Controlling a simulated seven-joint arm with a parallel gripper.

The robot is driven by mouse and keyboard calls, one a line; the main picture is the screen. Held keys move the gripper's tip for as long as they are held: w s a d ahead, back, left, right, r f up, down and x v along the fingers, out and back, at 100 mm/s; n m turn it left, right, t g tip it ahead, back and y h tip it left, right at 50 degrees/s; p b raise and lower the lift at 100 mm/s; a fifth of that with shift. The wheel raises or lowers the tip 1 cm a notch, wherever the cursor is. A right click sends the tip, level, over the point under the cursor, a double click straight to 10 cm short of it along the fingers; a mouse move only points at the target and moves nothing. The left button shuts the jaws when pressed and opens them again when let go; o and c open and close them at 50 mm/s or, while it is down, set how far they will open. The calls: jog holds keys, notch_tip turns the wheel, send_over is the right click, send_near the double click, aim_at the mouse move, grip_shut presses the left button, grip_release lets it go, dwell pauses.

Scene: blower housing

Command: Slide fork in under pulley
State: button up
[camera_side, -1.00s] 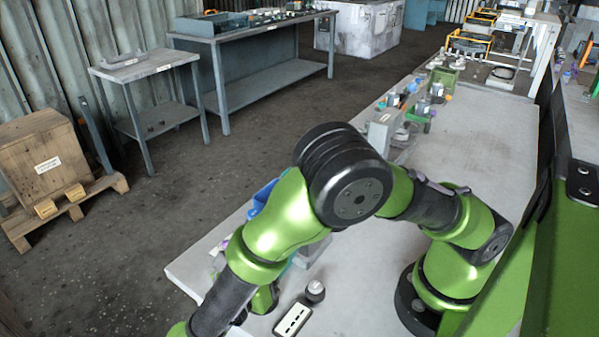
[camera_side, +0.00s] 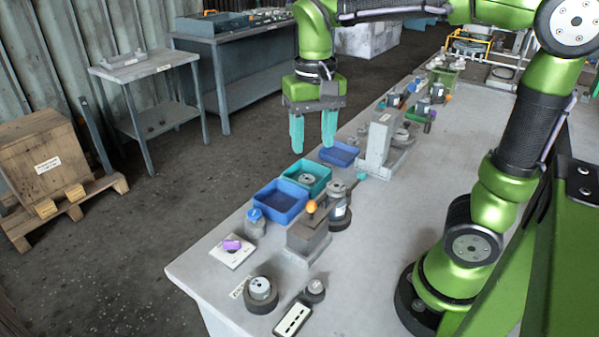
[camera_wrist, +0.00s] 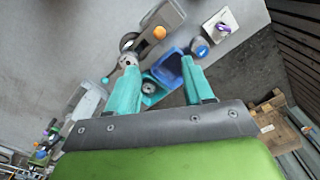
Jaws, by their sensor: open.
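My gripper (camera_side: 312,138) is open and empty, with its two teal fingers pointing down, high above the bench's back-left edge. In the wrist view its fingertips (camera_wrist: 157,62) stand apart, with trays far below. No fork can be told for sure; an orange ball knob (camera_side: 311,206) with a dark bar sits on a grey block (camera_side: 308,236). Which part is the pulley is unclear. A round metal part (camera_side: 307,179) lies in the teal tray (camera_side: 322,172), and another metal disc (camera_side: 260,287) sits on a dark round base at the front.
A tall grey block (camera_side: 378,142) stands farther back. The bench's right half is clear.

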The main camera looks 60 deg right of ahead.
aim_at(312, 205)
notch_tip(312, 205, down, 17)
jog(key=shift+r, duration=0.1)
dwell(0.3)
jog(key=shift+c, duration=0.3)
grip_shut()
jog(key=shift+d, duration=0.1)
